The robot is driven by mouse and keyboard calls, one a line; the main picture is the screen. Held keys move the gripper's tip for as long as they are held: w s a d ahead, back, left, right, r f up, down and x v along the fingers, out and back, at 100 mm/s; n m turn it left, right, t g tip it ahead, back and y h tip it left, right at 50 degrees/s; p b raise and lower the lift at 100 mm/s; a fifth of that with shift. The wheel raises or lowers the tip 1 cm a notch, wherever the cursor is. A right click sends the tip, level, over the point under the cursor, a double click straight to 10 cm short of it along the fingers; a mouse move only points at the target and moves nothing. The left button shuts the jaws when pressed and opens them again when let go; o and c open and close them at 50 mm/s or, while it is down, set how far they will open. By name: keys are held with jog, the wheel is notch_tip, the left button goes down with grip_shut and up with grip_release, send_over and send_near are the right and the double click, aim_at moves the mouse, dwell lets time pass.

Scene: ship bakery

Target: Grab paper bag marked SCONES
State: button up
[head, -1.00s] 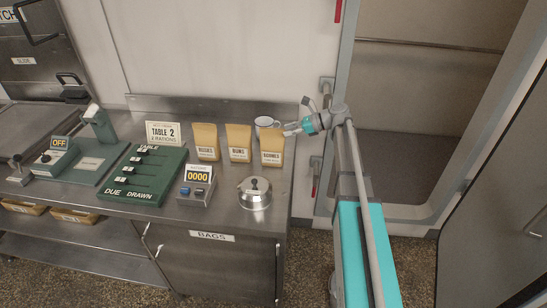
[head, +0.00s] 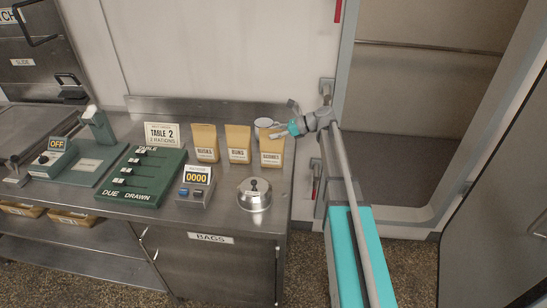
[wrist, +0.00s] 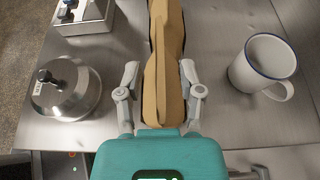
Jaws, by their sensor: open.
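Three tan paper bags stand upright in a row on the steel counter (head: 225,200). The rightmost bag (head: 270,148) has a small label that seems to read SCONES. The others are the middle bag (head: 238,143), labelled BUNS, and the left bag (head: 205,142), whose label seems to read RUSKS. My gripper (head: 279,131) reaches in from the right at the top of the rightmost bag. In the wrist view my gripper (wrist: 160,78) is open, with one finger on each side of the nearest bag (wrist: 164,92). Whether the fingers touch it is unclear.
A white mug (head: 264,122) stands behind the rightmost bag, close to my gripper; the wrist view shows it to the right (wrist: 268,62). A steel domed pot (head: 254,194) stands in front. A counter box reading 0000 (head: 196,185) and a green slider board (head: 143,178) lie left.

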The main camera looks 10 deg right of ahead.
jog(key=shift+w+a+f, duration=0.15)
jog(key=shift+a+f, duration=0.1)
jog(key=shift+a, duration=0.35)
grip_shut()
dwell(0.3)
